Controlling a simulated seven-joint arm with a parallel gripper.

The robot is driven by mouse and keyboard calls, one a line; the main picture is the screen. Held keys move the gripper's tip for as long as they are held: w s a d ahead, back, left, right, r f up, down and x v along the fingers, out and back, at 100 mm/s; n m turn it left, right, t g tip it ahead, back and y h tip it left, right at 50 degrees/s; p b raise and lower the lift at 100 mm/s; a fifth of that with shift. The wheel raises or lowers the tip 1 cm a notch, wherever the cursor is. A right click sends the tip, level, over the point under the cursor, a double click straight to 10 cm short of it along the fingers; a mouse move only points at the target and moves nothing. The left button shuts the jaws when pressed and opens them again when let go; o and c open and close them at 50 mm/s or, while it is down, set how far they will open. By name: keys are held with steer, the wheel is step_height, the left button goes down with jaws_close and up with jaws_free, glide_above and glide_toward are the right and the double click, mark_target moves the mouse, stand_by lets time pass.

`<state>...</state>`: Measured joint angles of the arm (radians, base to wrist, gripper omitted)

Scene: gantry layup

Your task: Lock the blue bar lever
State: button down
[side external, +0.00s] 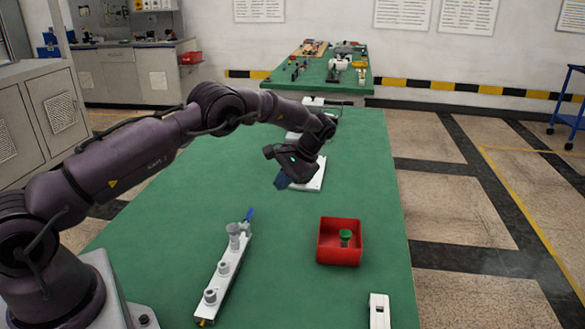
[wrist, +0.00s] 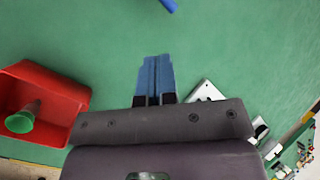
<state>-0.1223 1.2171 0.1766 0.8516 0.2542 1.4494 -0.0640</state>
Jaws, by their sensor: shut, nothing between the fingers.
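The blue bar lever (side external: 249,215) sticks up at the far end of a white strip-shaped base (side external: 232,268) with several grey round fittings. In the wrist view, a short piece of blue bar (wrist: 169,5) is cut off by the top edge; it looks like the same lever. My gripper (side external: 281,182) hangs above the table, to the right of and beyond the lever, apart from it. In the wrist view its blue fingers (wrist: 157,60) are together with nothing between them. The lever's pivot is too small to make out.
A red bin (side external: 340,258) holding a green-topped piece (side external: 345,236) stands to the right of the white base. A white plate (side external: 316,176) lies behind my gripper. A white block (side external: 379,310) sits at the near right edge. Green table (side external: 285,285) between base and bin is clear.

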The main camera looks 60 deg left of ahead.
steer(key=shift+w+d+r, duration=0.1)
steer(key=shift+w+r, duration=1.45)
steer(key=shift+r, duration=0.1)
steer(key=s+d+r+t+h, duration=0.2)
steer(key=s+d+r, duration=0.3)
steer(key=s+r, duration=0.15)
steer(key=s+d+r+t+h, duration=0.1)
steer(key=s+d+r+t, duration=0.25)
steer(key=s+r, duration=0.3)
steer(key=s+d+r+m+t, duration=0.1)
steer(key=s+d+r, duration=0.3)
steer(key=s, duration=0.5)
steer(key=s+d+r+m+t+h, duration=0.1)
steer(key=s+d+r+t, duration=0.3)
steer(key=s, duration=0.6)
